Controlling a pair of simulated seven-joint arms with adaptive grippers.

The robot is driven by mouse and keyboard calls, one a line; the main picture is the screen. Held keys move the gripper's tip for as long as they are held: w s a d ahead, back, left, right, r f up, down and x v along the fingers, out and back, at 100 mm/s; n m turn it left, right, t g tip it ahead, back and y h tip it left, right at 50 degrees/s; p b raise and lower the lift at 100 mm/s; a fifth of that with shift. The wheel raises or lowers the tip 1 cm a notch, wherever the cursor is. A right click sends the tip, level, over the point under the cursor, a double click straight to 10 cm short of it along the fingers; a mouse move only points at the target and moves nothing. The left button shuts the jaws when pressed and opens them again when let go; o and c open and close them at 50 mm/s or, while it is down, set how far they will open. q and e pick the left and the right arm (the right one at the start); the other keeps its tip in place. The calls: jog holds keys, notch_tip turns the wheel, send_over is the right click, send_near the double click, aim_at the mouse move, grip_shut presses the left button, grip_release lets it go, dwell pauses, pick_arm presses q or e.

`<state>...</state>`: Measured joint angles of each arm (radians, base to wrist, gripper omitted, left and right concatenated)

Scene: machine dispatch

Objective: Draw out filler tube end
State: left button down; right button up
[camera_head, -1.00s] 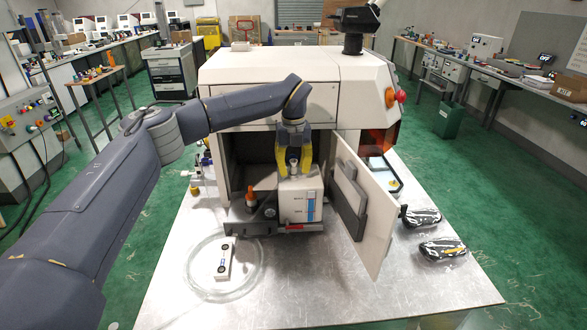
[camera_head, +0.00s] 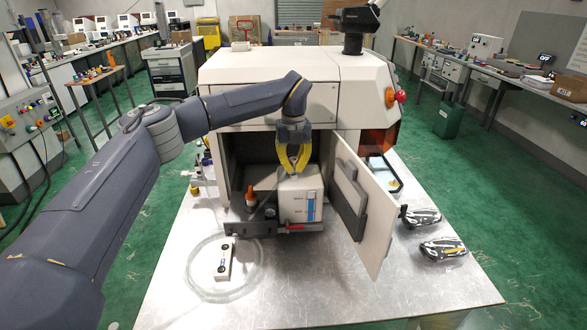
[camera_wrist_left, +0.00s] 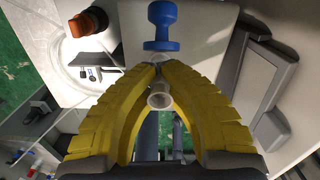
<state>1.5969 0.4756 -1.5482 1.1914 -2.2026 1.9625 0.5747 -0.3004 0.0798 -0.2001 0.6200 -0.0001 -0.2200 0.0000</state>
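My left gripper (camera_head: 293,168) has yellow fingers and points down in the open bay of the white machine (camera_head: 270,85), over a white box (camera_head: 298,210) with a blue stripe. In the left wrist view the fingertips (camera_wrist_left: 158,68) come together around a small clear, whitish tube end (camera_wrist_left: 160,100). Part of it is hidden by the fingers. A blue dumbbell-shaped part (camera_wrist_left: 162,22) lies just beyond the tips. An orange-capped bottle (camera_head: 251,196) stands left of the box and also shows in the wrist view (camera_wrist_left: 88,22). My right gripper is not in view.
The open machine door (camera_head: 365,205) stands close to the right of the gripper. A clear coiled tube (camera_head: 258,270) lies on the metal table with a small white block (camera_head: 223,262) inside it. Two dark wrapped packs (camera_head: 443,248) lie at the right. The table's front middle is clear.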

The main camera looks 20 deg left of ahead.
aim_at(294, 159)
pick_arm(q)
jog(key=shift+s+r, duration=0.1)
jog(key=shift+r, duration=2.25)
jog(key=shift+r, duration=0.3)
jog(key=shift+r, duration=1.25)
